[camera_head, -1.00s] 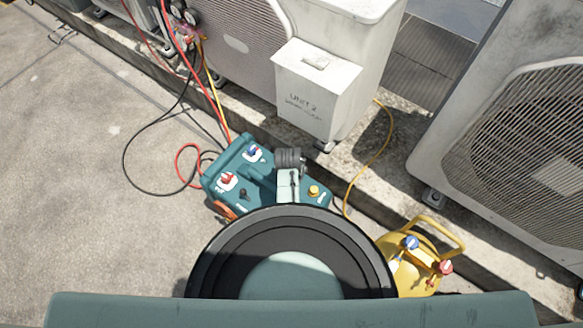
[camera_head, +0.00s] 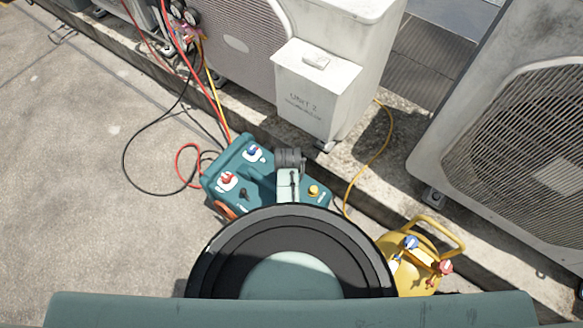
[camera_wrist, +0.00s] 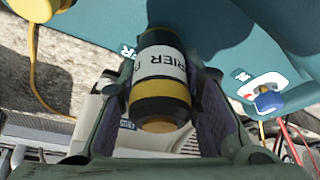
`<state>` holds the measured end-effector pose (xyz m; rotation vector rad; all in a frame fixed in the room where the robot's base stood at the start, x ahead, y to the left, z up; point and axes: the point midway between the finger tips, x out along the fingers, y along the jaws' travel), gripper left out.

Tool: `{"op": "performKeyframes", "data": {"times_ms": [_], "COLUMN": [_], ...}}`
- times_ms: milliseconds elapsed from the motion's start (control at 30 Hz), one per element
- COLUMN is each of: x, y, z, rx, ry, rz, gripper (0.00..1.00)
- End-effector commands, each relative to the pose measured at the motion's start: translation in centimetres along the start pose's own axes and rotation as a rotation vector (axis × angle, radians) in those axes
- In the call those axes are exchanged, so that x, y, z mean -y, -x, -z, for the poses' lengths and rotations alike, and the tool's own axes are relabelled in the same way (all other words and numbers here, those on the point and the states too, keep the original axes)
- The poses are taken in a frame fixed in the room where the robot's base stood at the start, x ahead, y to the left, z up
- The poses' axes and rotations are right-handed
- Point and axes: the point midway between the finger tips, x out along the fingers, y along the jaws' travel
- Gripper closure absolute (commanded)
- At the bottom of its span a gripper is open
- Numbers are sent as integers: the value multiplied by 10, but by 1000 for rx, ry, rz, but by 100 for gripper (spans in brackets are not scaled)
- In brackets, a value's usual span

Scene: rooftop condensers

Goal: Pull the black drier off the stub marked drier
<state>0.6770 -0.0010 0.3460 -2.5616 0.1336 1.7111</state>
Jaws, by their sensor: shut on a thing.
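The black drier (camera_wrist: 161,67) is a short cylinder with yellow bands and a white label reading DRIER, in the middle of the wrist view. My gripper (camera_wrist: 163,90) is shut on it, with one finger on each side. The far end of the drier points at the teal machine body (camera_wrist: 215,25), where a few white letters show beside it. The stub is hidden behind the drier, so I cannot tell whether the drier is still on it. In the head view the teal machine (camera_head: 232,160) stands on the ground, and my own arm covers the drier.
A blue-handled valve (camera_wrist: 268,98) is right of the drier. A yellow cylinder (camera_head: 405,275) stands right of the machine. The white UNIT 2 box (camera_head: 310,100) and a condenser (camera_head: 530,150) stand behind. Hoses (camera_head: 125,150) lie at left; the concrete farther left is clear.

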Motion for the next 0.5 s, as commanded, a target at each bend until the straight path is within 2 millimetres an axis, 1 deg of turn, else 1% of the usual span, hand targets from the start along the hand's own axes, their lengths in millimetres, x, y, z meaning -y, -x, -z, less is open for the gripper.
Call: {"op": "performKeyframes", "data": {"times_ms": [33,400,500], "x": [0,-1,-1], "y": [0,0,0], "z": [0,0,0], "rx": [1,1,1], "ry": [0,0,0], "rz": [-1,-1,-1], "gripper": [76,100,100]}}
